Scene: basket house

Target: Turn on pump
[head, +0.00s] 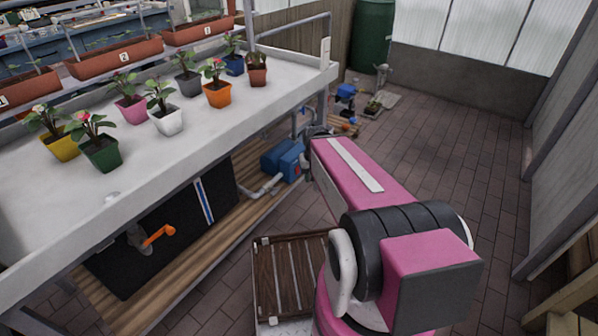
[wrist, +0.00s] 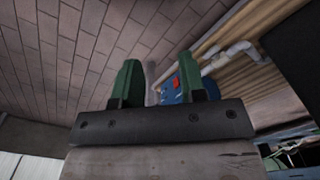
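The pump is a blue box (head: 283,160) on the wooden lower shelf under the plant table, joined to a white pipe. In the wrist view the blue pump (wrist: 170,92) lies beyond my fingers, partly hidden behind the right one, with a small red part that looks like a switch (wrist: 176,82) on it. My gripper (wrist: 158,76) is open, its two green fingers apart with nothing between them. The fingers appear short of the pump; the exact gap is unclear. In the head view my pink arm reaches toward the pump and hides most of the gripper.
A white table (head: 215,115) with potted flowers overhangs the shelf (head: 240,215). A black panel with an orange valve handle (head: 158,235) stands left of the pump. White pipes (wrist: 240,50) run beside it. Brick floor (head: 440,150) is clear to the right.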

